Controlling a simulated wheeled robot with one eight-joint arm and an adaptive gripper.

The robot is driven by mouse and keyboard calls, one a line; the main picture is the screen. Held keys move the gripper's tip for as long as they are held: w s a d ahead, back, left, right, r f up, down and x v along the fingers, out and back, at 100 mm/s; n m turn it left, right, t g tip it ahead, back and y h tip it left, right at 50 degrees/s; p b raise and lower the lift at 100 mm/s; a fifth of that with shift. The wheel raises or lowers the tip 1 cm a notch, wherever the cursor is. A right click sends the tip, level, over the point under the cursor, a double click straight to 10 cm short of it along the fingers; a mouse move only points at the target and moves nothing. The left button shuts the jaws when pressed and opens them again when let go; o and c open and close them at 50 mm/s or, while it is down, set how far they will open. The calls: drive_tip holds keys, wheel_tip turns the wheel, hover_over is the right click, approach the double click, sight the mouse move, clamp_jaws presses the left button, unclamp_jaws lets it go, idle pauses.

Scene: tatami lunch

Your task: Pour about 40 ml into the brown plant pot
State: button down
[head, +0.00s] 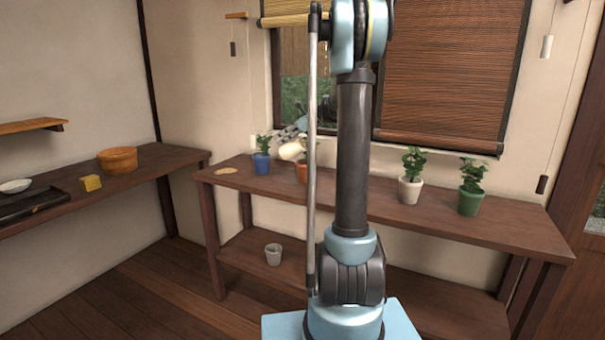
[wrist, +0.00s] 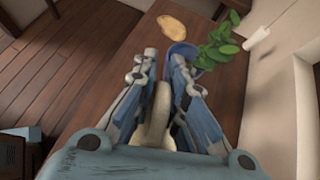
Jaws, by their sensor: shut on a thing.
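The brown plant pot (head: 302,173) stands on the long shelf's top, partly hidden behind my arm; it cannot be made out in the wrist view. A cream pouring vessel (head: 292,151) is just above and beside its left edge and looks tilted. In the wrist view my gripper (wrist: 164,85) is shut on the vessel's cream handle (wrist: 157,120). The vessel's mouth and any liquid cannot be seen.
A blue pot (head: 261,163) with a plant stands close on the left, also in the wrist view (wrist: 182,56). White (head: 410,190) and green (head: 469,202) potted plants stand right. A round tan mat (head: 225,170) lies left. A grey pot (head: 273,254) sits on the lower shelf.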

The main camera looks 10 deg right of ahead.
drive_tip(key=shift+y+p, duration=0.4)
drive_tip(key=shift+w+a+t+p, duration=0.15)
drive_tip(key=shift+a+t+p, duration=0.15)
drive_tip(key=shift+a+p, duration=0.35)
idle(0.4)
drive_tip(key=shift+a+p, duration=0.1)
drive_tip(key=shift+p, duration=0.35)
drive_tip(key=shift+r+y, duration=0.2)
drive_tip(key=shift+y, duration=0.2)
idle(1.4)
drive_tip(key=h, duration=0.2)
drive_tip(key=a+g+h, duration=0.1)
drive_tip(key=shift+w+f, duration=0.2)
drive_tip(key=shift+w, duration=0.05)
drive_tip(key=shift+a+h, duration=0.1)
drive_tip(key=shift+h, duration=0.2)
